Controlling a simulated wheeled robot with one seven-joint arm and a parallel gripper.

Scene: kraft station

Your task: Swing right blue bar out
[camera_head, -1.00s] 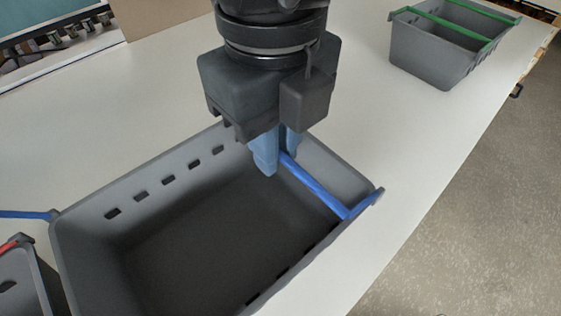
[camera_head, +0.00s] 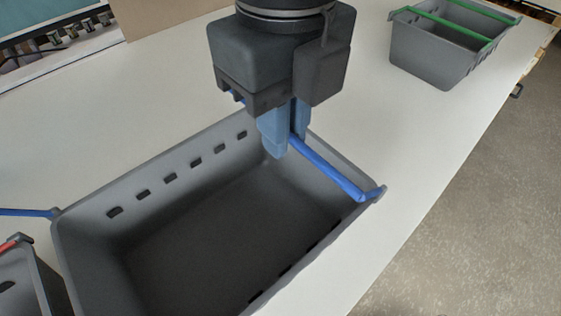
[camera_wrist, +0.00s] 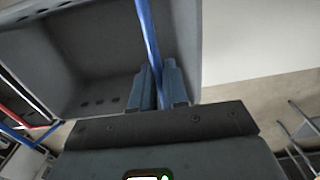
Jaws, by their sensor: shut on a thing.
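The grey bin (camera_head: 62,235) stands on the table in the head view. The right blue bar (camera_head: 330,172) runs along just inside the bin's right end wall, with its near end at the bin's right corner. My gripper (camera_head: 286,140) is over the bin's far right part, its blue fingers shut on the bar. In the wrist view my gripper (camera_wrist: 158,85) has the right blue bar (camera_wrist: 147,35) passing between its two fingers. The bar's far end is hidden behind my gripper in the head view. The left blue bar (camera_head: 25,213) sticks outward from the bin's left corner.
A grey bin with green bars (camera_head: 430,50) stands at the back right. A bin with a red bar (camera_head: 12,245) is at the lower left. White table (camera_head: 400,130) lies clear to the right of the main bin, up to the table's edge.

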